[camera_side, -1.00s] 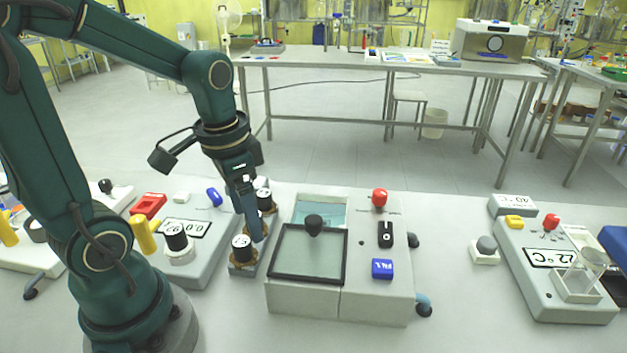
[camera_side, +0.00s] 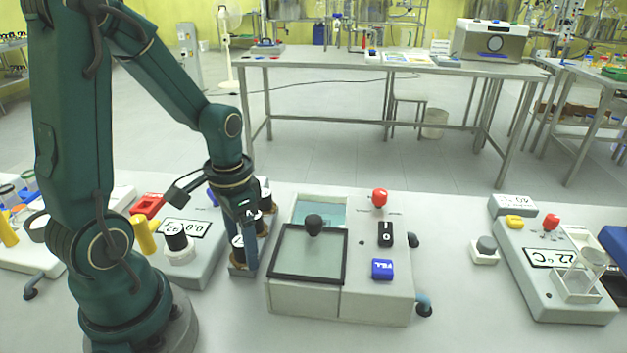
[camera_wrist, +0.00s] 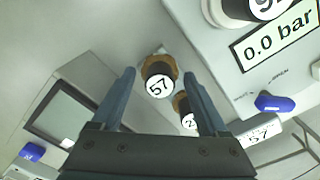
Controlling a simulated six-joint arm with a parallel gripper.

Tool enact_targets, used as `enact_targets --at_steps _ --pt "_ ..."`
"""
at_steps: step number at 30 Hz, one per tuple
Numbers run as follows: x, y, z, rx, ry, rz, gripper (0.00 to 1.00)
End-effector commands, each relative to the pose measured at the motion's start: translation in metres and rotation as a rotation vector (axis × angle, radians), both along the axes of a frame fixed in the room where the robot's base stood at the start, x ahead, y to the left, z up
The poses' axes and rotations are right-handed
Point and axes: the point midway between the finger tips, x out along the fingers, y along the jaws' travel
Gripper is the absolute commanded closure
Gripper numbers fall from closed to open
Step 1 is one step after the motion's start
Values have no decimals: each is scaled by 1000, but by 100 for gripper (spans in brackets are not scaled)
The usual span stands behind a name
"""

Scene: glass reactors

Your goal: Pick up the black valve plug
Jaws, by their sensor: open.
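A black valve plug with a white top marked 57 and a brown base (camera_wrist: 158,78) lies between my two fingers in the wrist view. My gripper (camera_wrist: 160,74) is open above it, with a blue finger on either side and gaps to the plug. In the side view my gripper (camera_side: 249,262) points down at the front plug (camera_side: 238,241), whose right part is hidden by a finger. A second black plug with a brown base (camera_wrist: 184,108) stands close behind, partly covered by the right finger in the wrist view.
A grey box with a black-framed window and black knob (camera_side: 314,224) stands just right of the plugs. A panel with a pressure display (camera_side: 185,229), also seen in the wrist view (camera_wrist: 275,37), stands to the left. Another black-sided plug (camera_side: 264,186) stands farther back.

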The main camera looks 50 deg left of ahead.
Motion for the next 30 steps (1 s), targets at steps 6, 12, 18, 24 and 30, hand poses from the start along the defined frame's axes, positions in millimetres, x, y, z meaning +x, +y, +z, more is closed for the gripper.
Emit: enact_targets --at_steps 6,12,18,24,30 --pt "0 0 0 0 0 0 65" --pt "0 0 0 0 0 0 100" --pt "0 0 1 0 0 0 100" --pt "2 1 12 2 -5 0 100" --pt "2 1 38 3 -8 0 100"
